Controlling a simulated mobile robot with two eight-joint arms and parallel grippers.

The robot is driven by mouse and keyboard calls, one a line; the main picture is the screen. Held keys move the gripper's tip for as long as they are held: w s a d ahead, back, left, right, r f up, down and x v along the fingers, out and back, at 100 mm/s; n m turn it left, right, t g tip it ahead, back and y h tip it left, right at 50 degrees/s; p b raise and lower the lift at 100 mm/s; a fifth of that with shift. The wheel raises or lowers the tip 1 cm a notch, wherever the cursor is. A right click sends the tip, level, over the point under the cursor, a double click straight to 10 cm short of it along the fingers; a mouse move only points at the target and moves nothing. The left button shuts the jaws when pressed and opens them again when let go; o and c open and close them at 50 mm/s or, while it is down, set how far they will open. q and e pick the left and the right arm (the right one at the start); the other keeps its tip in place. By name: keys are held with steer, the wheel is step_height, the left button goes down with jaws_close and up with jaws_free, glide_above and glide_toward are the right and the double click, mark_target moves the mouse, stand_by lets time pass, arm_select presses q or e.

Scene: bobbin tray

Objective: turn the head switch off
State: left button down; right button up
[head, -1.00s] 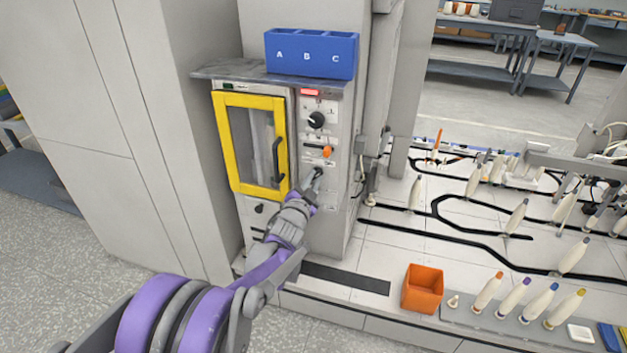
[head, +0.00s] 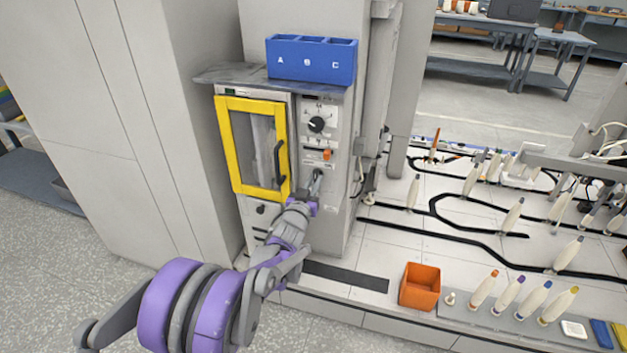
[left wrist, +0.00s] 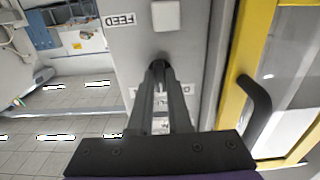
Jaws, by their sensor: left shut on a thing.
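The grey control panel (head: 319,107) is right of the yellow-framed door. My left gripper (head: 318,174) reaches up to its lower part, below a small orange part (head: 327,154). In the left wrist view the two fingers (left wrist: 160,75) come together at the panel, shut on a small dark switch (left wrist: 160,56). Most of the switch is hidden between the fingertips, so its position cannot be told. A "FEED" label (left wrist: 119,20) shows upside down nearby, beside a pale square button (left wrist: 166,15). Labels beside the fingers are partly covered. My right gripper is out of view.
The yellow door (head: 282,112) with its dark handle (head: 278,163) is close beside my gripper. A black knob (head: 316,124) is higher on the panel. A blue A-B-C bin (head: 312,74) stands on top. An orange box (head: 420,287) and several bobbins stand at lower right.

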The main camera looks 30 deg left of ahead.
arm_select(q)
steer(key=n, duration=0.3)
steer(key=shift+n+p, duration=0.35)
steer(key=shift+n, duration=1.95)
steer(key=shift+n+p, duration=0.3)
steer(key=c, duration=0.9)
jaws_free()
steer(key=shift+o, duration=0.2)
steer(key=shift+s, duration=0.1)
steer(key=v, duration=1)
steer(key=shift+s, duration=0.35)
